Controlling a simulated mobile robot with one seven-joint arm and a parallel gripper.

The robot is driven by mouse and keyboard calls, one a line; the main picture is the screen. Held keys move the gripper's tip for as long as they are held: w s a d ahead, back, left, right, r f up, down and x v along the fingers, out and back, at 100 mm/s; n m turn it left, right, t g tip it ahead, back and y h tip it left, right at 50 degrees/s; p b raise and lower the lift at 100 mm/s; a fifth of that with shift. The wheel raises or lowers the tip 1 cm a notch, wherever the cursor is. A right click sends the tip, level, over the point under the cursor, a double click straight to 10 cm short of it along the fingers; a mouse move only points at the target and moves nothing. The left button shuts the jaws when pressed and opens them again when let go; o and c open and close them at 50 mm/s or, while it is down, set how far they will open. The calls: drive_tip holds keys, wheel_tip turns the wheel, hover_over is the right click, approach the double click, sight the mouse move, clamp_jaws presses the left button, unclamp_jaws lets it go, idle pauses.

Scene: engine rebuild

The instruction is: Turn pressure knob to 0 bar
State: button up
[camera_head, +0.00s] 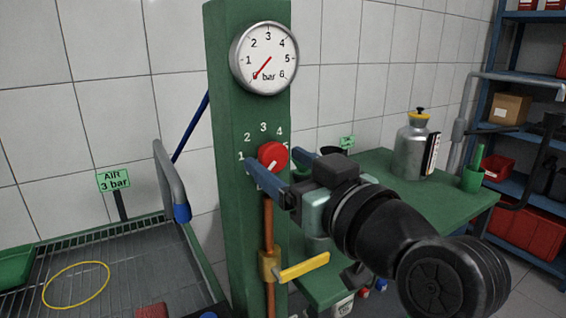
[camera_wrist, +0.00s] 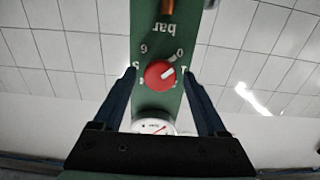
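The red pressure knob (camera_head: 272,156) is on the green post (camera_head: 229,140), ringed by white numbers. Its white pointer aims lower left in the head view, where the 0 label is hidden. In the upside-down wrist view, the knob (camera_wrist: 160,75) sits between my fingers, its pointer aimed toward the 0 and 1 side. The gauge (camera_head: 264,58) above has its red needle at about 0; part of the gauge (camera_wrist: 154,126) shows in the wrist view. My gripper (camera_head: 279,163) is open, its blue fingers on either side of the knob. In the wrist view the fingers (camera_wrist: 159,77) stand apart from it.
A copper pipe with a yellow lever valve (camera_head: 303,268) runs below the knob. A green "AIR 3 bar" sign (camera_head: 115,180) and a grated bench (camera_head: 110,250) are at left. A green table (camera_head: 375,195) with a metal canister (camera_head: 413,148) is at right.

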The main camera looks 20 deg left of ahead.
drive_tip(key=shift+d, duration=0.1)
drive_tip(key=v, duration=1.2)
drive_tip(key=shift+s+d+b, duration=0.25)
drive_tip(key=shift+s+b, duration=0.1)
